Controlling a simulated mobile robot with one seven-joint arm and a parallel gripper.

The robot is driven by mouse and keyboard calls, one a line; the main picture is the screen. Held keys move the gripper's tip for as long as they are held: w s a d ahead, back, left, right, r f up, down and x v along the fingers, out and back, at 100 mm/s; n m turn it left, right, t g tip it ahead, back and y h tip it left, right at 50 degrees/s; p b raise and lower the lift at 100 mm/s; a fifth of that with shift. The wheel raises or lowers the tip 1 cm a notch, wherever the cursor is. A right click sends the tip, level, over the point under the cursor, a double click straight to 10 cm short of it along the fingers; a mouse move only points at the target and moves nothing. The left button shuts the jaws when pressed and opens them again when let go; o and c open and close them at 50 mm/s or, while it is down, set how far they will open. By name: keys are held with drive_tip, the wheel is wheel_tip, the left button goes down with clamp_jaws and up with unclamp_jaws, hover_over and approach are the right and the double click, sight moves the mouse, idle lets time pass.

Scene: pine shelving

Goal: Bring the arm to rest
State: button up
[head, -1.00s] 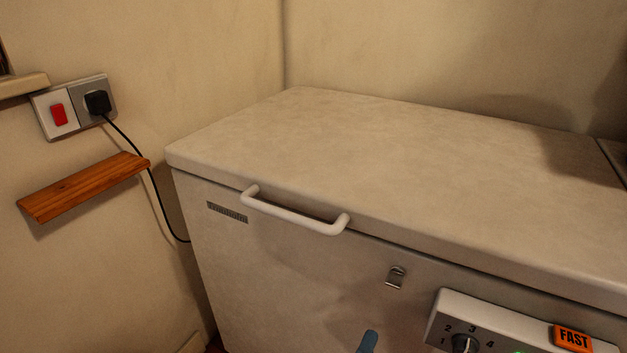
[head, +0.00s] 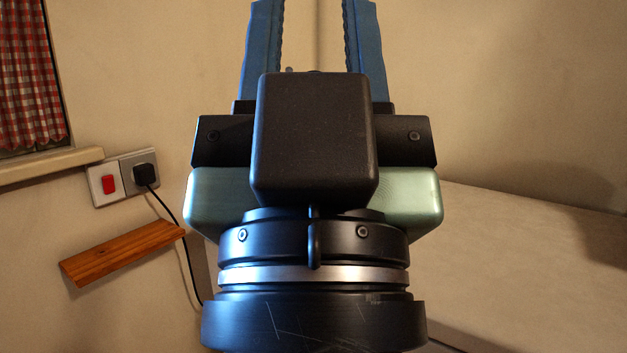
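My gripper (head: 313,15) fills the middle of the head view and points upward. Its two blue fingers stand apart with bare wall showing between them, so it is open and empty. The finger ends reach the top edge of the picture. The black wrist and pale green housing hide much of what lies behind.
A white chest freezer (head: 530,240) is behind my arm at the right, its front mostly hidden. On the left wall are a socket with a red switch (head: 109,184), a black plug (head: 145,174), a small wooden shelf (head: 120,252) and a checked curtain (head: 27,75).

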wheel_tip(320, 180, up, 26)
drive_tip(key=p, duration=2.4)
